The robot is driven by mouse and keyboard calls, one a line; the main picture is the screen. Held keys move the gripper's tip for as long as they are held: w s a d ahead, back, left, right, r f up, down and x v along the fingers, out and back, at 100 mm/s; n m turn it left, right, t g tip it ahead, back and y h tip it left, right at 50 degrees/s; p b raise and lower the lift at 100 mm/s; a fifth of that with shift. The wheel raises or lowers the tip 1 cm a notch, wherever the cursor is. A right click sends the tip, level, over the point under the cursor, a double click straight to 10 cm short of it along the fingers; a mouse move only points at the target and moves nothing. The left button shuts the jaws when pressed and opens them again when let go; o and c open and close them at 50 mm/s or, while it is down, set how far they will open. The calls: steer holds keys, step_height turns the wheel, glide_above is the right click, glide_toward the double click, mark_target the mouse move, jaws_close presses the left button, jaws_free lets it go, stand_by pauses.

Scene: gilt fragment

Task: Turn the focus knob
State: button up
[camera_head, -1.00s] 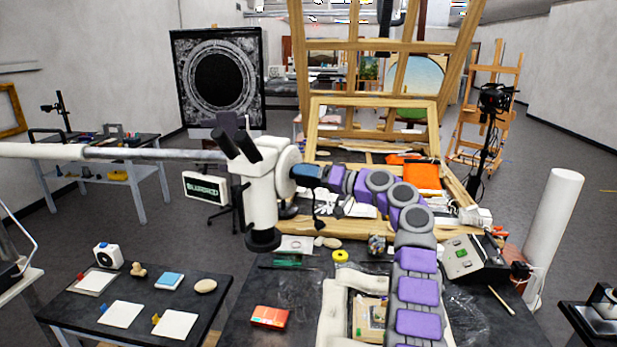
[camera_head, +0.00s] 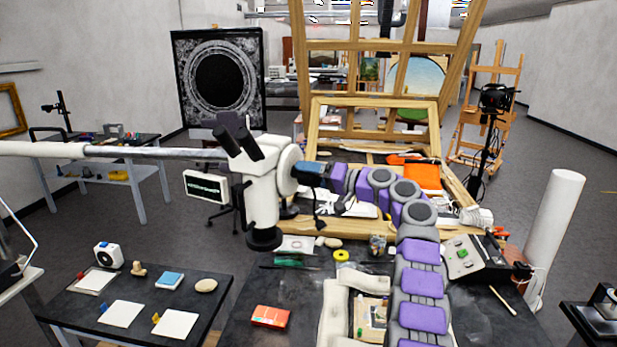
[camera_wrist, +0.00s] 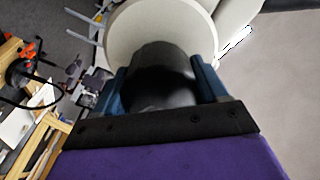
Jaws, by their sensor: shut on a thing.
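The white microscope (camera_head: 262,190) hangs on a long horizontal boom (camera_head: 125,153), with dark eyepieces at its top and a dark objective ring at its bottom. Its round white knob housing (camera_head: 290,170) faces right, toward my arm. In the wrist view, the dark focus knob (camera_wrist: 160,80) stands out from the pale housing (camera_wrist: 160,22). My gripper (camera_wrist: 165,85) has a blue finger on each side of the knob and is shut on it. In the head view my gripper (camera_head: 307,170) meets the microscope's right side and hides the knob.
Below is a dark table with a padded cradle (camera_head: 335,310), a red box (camera_head: 270,316), a yellow tape roll (camera_head: 341,255) and a control box (camera_head: 472,257). A side table with white cards (camera_head: 121,314) stands at left. A wooden frame (camera_head: 375,105) rises behind.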

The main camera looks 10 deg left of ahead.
steer(key=shift+d+m+p, duration=0.15)
steer(key=shift+m+p, duration=0.8)
steer(key=shift+m, duration=0.55)
steer(key=shift+f+m+p, duration=0.1)
steer(key=shift+m+p, duration=0.35)
steer(key=shift+m, duration=0.05)
steer(key=shift+f, duration=0.1)
steer(key=o, duration=1)
steer(key=shift+w+d, duration=0.1)
steer(key=shift+o, duration=0.2)
steer(key=v, duration=1.7)
steer(key=shift+d, duration=0.25)
